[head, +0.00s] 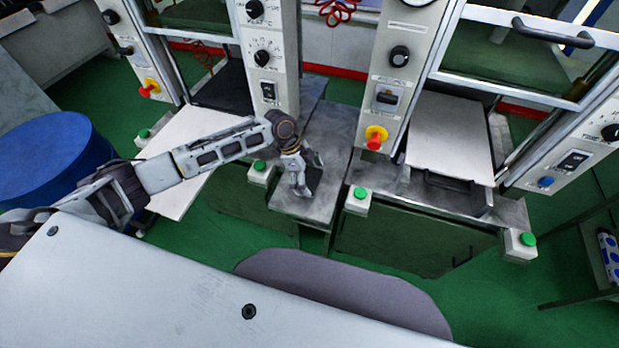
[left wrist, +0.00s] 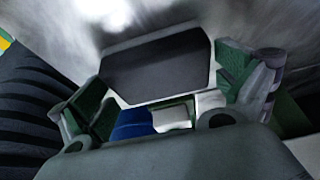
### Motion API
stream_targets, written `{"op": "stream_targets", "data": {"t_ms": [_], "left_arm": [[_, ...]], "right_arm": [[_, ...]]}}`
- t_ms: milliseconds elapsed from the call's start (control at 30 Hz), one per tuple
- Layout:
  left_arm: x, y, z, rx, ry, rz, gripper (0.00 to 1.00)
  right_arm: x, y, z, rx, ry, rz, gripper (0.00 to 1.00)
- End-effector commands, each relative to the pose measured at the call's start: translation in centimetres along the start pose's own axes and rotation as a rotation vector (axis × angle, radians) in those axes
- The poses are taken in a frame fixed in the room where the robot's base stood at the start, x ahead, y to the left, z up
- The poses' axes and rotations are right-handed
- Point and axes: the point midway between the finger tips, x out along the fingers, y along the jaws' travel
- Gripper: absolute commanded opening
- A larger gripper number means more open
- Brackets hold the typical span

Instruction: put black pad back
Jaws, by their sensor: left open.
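My left gripper (head: 310,178) is open over the narrow metal table (head: 328,132) between the two presses, fingers pointing down. In the left wrist view, a flat black pad (left wrist: 158,66) with a pale edge lies on shiny metal just beyond the spread green-padded fingers (left wrist: 165,95). No grip on it shows. In the head view only a dark patch shows between the fingers, and the gripper hides most of it. My right gripper is not in view.
The left press (head: 268,60) has a white board (head: 190,150) in front and a dark plate (head: 226,88) inside. The right press (head: 398,60) holds a pale plate (head: 450,135) with a black handle. Green buttons (head: 360,193) stand at the front corners. A blue drum (head: 50,155) stands left.

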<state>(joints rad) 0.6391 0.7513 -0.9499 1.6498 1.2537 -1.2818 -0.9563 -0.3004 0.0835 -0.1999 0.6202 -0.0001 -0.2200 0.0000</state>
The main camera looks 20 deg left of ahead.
Motion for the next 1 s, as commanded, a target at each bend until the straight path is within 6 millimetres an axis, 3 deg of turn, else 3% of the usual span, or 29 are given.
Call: {"op": "stream_targets", "data": {"t_ms": [267, 567, 800, 1000], "left_arm": [[-2.3, 0.0, 0.0, 0.001, 0.000, -0.001, 1.00], [-6.7, -0.1, 0.1, 0.000, -0.001, -0.002, 1.00], [-10.1, -0.1, 0.0, 0.000, 0.000, -0.002, 1.00], [-11.6, -0.1, 0.0, 0.000, 0.001, -0.001, 1.00]], "right_arm": [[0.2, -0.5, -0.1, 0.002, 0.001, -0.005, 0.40], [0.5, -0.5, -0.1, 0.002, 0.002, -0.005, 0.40], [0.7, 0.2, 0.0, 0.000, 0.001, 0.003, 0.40], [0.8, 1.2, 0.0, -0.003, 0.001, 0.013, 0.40]]}}
